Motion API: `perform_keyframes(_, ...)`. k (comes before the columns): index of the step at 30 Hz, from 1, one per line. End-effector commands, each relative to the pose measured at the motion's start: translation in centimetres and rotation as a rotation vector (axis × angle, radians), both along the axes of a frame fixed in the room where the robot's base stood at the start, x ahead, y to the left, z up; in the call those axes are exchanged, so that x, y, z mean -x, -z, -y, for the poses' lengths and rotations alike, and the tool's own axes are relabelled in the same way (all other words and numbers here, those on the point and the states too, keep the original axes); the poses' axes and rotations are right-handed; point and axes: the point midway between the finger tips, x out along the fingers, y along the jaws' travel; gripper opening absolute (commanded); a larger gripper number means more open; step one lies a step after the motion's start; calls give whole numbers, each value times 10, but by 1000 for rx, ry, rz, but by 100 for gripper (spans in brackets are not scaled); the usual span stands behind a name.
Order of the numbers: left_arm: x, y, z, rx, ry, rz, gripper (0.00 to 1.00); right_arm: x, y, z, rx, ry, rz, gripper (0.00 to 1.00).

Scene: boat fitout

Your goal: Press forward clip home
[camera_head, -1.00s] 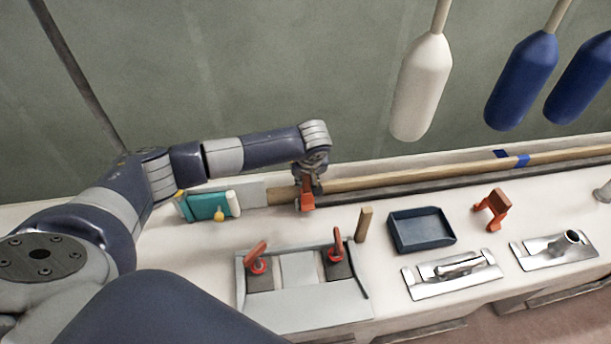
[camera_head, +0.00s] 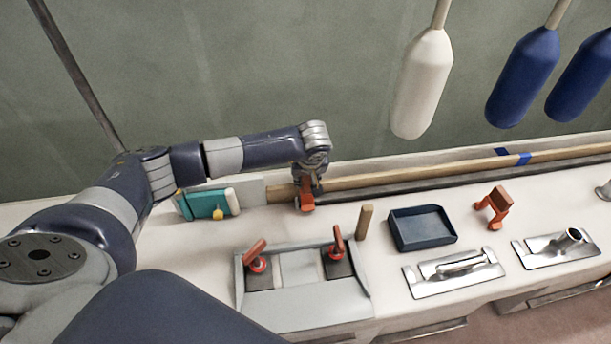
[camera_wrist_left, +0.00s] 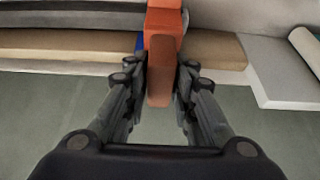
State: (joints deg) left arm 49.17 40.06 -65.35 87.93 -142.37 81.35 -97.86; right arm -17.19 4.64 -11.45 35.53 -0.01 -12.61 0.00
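An orange clip (camera_head: 306,203) sits at the wooden rail (camera_head: 400,176) toward the rail's left end. My left gripper (camera_head: 308,178) is directly above it. In the left wrist view the orange clip (camera_wrist_left: 163,52) lies between the two fingers of my left gripper (camera_wrist_left: 162,78), which close in on both its sides. A bit of blue tape (camera_wrist_left: 139,42) shows on the rail beside the clip. Whether the clip is fully seated is hidden. A second orange clip (camera_head: 493,207) stands on the bench at the right. My right gripper is out of view.
A teal box (camera_head: 205,206) is left of the clip. A grey tray with two red-handled parts (camera_head: 310,308), a wooden peg (camera_head: 365,221), a dark blue tray (camera_head: 423,243) and metal fittings (camera_head: 455,287) stand in front. White and blue fenders (camera_head: 422,85) hang above the rail.

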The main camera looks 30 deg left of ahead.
Motion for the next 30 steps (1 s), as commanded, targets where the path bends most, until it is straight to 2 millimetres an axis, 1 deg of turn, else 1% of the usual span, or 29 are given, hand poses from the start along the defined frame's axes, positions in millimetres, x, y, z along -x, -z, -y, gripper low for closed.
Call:
perform_keyframes(1, 3, 4, 0, -1, 0, -10, 43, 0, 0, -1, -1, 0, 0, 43)
perform_keyframes(2, 3, 4, 0, -1, 0, -10, 43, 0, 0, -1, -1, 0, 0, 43)
perform_keyframes(11, 2, 3, 0, -1, 0, -7, 43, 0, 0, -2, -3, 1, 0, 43)
perform_keyframes(14, 3, 0, 1, -1, 0, -6, 43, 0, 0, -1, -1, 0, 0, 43)
perform_keyframes(17, 5, -11, 3, 0, 1, -3, 43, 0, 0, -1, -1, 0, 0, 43)
perform_keyframes(19, 8, -22, 6, 1, 2, -2, 43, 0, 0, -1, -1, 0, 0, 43)
perform_keyframes(27, 26, -76, 19, 0, 2, -1, 43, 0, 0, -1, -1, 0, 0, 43)
perform_keyframes(30, 31, -91, 23, 0, 2, -3, 43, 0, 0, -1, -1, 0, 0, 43)
